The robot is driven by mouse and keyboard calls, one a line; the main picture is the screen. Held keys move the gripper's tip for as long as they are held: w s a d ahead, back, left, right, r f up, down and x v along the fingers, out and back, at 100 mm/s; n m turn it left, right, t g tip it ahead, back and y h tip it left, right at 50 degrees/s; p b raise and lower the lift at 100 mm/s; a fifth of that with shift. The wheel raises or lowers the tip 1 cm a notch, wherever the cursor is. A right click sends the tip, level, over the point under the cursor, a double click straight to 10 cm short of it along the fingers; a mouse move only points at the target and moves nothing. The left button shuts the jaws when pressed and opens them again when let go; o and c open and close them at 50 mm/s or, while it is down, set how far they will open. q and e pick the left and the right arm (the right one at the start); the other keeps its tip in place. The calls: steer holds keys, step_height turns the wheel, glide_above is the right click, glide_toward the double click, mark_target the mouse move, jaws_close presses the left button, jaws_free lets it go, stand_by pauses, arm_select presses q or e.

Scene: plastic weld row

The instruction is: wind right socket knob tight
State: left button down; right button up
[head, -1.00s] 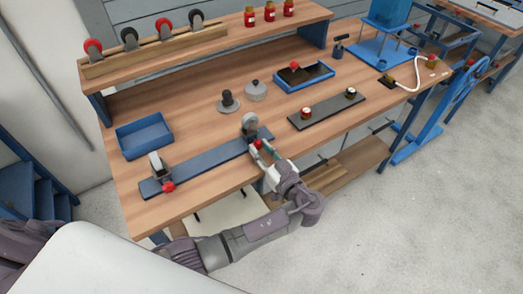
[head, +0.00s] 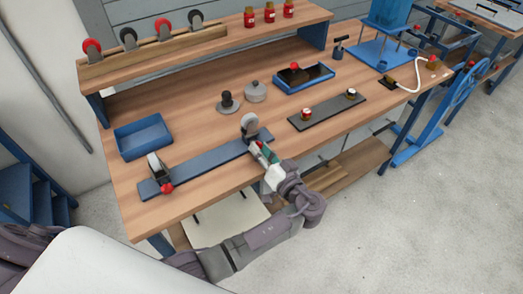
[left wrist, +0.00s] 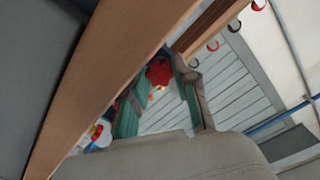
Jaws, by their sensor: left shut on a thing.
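A long blue-grey bar (head: 205,166) lies along the front of the bench, with a wheel in a socket at each end. The right wheel (head: 249,124) stands upright at the bar's right end. My left gripper (head: 262,149) reaches in from the front at that right socket. In the left wrist view a red star-shaped knob (left wrist: 159,73) sits between the green-padded fingers, and the gripper is shut on it. In the head view the gripper mostly hides this knob. The left socket has its own red knob (head: 167,188) below the left wheel (head: 158,165). My right gripper does not show.
A blue tray (head: 144,137) stands at the left of the bench. Two grey round pieces (head: 256,92) stand behind the bar. A shelf (head: 200,48) with wheels and red jars runs along the back.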

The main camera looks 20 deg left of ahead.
arm_select(q)
steer(key=shift+r, duration=0.1)
steer(key=c, duration=0.9)
jaws_free()
steer(key=shift+o, duration=0.2)
